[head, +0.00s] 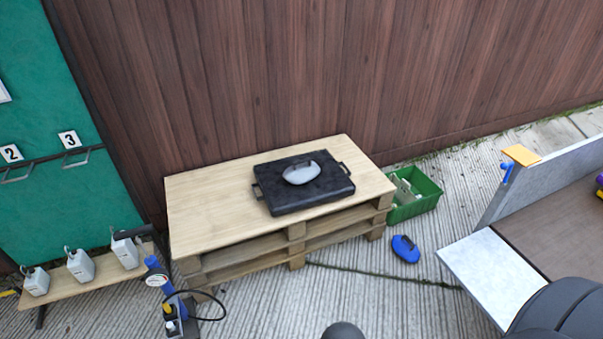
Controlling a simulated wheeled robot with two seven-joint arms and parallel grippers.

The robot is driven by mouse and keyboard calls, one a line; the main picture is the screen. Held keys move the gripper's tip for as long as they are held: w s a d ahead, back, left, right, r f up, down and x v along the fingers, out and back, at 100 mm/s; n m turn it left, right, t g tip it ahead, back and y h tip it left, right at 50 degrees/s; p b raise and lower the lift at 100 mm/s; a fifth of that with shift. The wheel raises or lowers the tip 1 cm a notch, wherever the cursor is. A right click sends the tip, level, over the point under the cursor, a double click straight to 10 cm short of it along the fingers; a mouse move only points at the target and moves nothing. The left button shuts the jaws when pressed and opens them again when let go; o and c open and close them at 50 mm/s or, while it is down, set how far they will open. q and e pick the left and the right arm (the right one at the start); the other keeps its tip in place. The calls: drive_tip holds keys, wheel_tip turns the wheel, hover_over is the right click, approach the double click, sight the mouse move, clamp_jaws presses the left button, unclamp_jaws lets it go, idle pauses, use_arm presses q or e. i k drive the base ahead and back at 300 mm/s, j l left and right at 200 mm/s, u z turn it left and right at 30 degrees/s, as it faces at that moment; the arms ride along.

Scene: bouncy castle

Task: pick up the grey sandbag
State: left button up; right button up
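The grey sandbag (301,172) is a small, light grey, rounded bag. It lies on top of a black slab with side handles (318,199). The slab rests on a wooden pallet table (212,212) against the fence. Neither gripper shows in the head view. Dark rounded parts at the bottom edge look like my own body.
A green crate (424,202) stands right of the pallet table, with a blue object (405,249) on the ground before it. A blue pump-like tool (160,282) with a black hose stands at the left front. White jugs (80,266) sit on a low bench.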

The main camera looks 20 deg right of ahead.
sight(302, 171)
drive_tip(key=i+l+z, duration=0.2)
drive_tip(key=l, duration=0.2)
drive_tip(key=l+z, duration=0.2)
drive_tip(key=l, duration=0.25)
drive_tip(key=i+l+z, duration=0.1)
drive_tip(key=l+z, duration=0.15)
drive_tip(key=l, duration=0.15)
drive_tip(key=i+l+z, duration=0.2)
drive_tip(key=l, duration=0.15)
drive_tip(key=i+l+z, duration=0.2)
drive_tip(key=l, duration=0.15)
drive_tip(key=i, duration=0.25)
